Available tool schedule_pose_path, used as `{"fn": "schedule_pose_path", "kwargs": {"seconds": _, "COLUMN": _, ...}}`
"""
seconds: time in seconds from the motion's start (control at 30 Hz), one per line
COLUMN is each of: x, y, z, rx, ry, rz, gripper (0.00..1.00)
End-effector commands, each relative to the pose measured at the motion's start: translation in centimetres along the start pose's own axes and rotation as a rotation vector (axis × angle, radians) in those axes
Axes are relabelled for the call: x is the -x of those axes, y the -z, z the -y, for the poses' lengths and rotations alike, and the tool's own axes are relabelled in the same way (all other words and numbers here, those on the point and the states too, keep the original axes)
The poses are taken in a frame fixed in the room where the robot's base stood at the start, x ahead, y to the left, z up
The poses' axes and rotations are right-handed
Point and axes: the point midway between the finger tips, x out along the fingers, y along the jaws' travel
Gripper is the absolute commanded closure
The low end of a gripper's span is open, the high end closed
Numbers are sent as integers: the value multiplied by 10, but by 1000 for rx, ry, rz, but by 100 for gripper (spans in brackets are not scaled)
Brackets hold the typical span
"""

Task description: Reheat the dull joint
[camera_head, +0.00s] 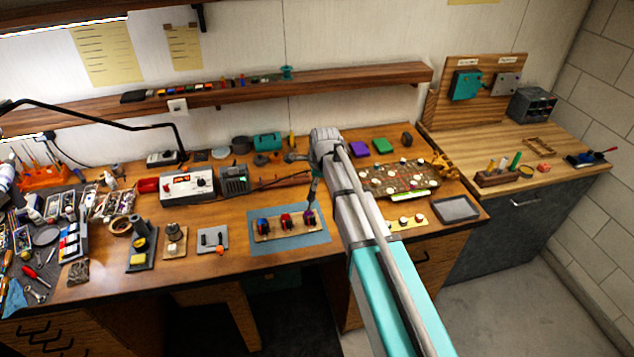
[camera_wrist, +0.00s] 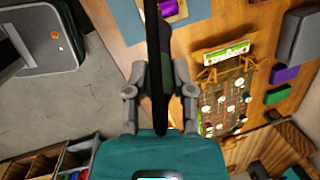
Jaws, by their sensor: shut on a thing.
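In the head view a light wooden strip (camera_head: 275,233) lies on a blue mat (camera_head: 258,243), carrying a blue part (camera_head: 263,225), a red part (camera_head: 285,220) and a purple part (camera_head: 309,216). The joints on them are too small to judge as dull or shiny. My gripper (camera_head: 316,178) is above the strip's right end, shut on a slim dark tool, apparently a soldering iron, pointing down close to the purple part. Contact cannot be told. In the wrist view my gripper (camera_wrist: 158,80) closes around a black shaft (camera_wrist: 154,50). A purple part (camera_wrist: 174,9) shows at the top edge.
A dark station (camera_head: 234,180) and a white unit (camera_head: 187,187) stand left; a black cable runs toward my gripper. A grey tray (camera_head: 456,209) sits near the right edge.

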Motion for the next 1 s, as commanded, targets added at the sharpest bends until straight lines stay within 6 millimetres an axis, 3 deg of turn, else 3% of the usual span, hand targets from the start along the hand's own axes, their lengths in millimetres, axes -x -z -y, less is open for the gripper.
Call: {"fn": "schedule_pose_path", "kwargs": {"seconds": 1.0, "x": -6, "y": -1, "z": -3, "rx": 2, "ry": 0, "rz": 0, "gripper": 100}}
